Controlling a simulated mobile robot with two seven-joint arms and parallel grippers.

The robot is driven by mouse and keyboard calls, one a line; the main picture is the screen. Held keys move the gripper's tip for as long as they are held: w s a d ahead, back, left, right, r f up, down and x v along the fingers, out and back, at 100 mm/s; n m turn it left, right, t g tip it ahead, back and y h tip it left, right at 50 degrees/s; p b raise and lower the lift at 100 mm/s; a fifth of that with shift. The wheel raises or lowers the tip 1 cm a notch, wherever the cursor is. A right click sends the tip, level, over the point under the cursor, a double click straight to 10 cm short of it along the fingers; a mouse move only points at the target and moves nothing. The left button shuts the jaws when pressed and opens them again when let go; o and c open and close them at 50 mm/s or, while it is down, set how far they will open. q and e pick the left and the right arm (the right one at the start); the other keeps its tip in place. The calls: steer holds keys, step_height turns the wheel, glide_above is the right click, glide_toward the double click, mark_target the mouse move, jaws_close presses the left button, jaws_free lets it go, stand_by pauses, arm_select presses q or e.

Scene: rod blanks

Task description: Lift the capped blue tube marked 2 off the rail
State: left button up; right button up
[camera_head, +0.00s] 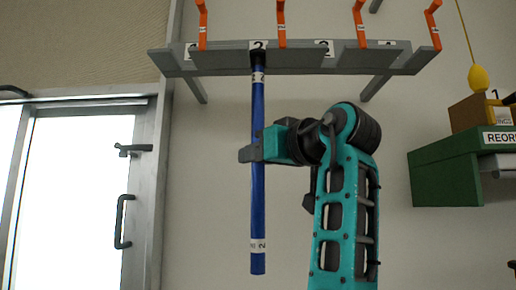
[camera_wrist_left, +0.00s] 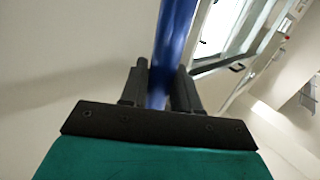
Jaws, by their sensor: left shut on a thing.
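The blue tube (camera_head: 258,205) hangs upright below the grey rail (camera_head: 365,62), its black cap (camera_head: 258,59) up at the slot marked 2. White labels with a 2 show near its top and bottom. My left gripper (camera_head: 256,150) is shut around the tube about midway down its length. In the left wrist view the blue tube (camera_wrist_left: 174,40) runs between the two dark fingers of the left gripper (camera_wrist_left: 160,88). Whether the cap still bears on the rail I cannot tell. My right gripper is not in view.
Several orange hooks (camera_head: 281,22) rise along the rail. The other numbered slots hold no tubes. A green shelf (camera_head: 447,172) with a brown box (camera_head: 472,116) and a yellow hanging weight (camera_head: 477,77) are at the right. A glazed door (camera_head: 75,200) is at the left.

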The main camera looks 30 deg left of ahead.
mark_target(260, 115)
arm_select(q)
jaws_close()
steer(key=shift+r, duration=0.15)
steer(key=r, duration=0.2)
steer(key=r+p, duration=0.1)
steer(key=r, duration=0.4)
steer(key=shift+s+d, duration=0.1)
steer(key=shift+s, duration=0.15)
steer(key=s+d+b, duration=0.1)
steer(key=s+d, duration=0.4)
steer(key=s, duration=0.3)
steer(key=s+d+b, duration=0.2)
steer(key=s+d, duration=0.3)
steer(key=s, duration=0.3)
steer(key=shift+s+d, duration=0.2)
steer(key=shift+s, duration=0.1)
steer(key=shift+f, duration=0.1)
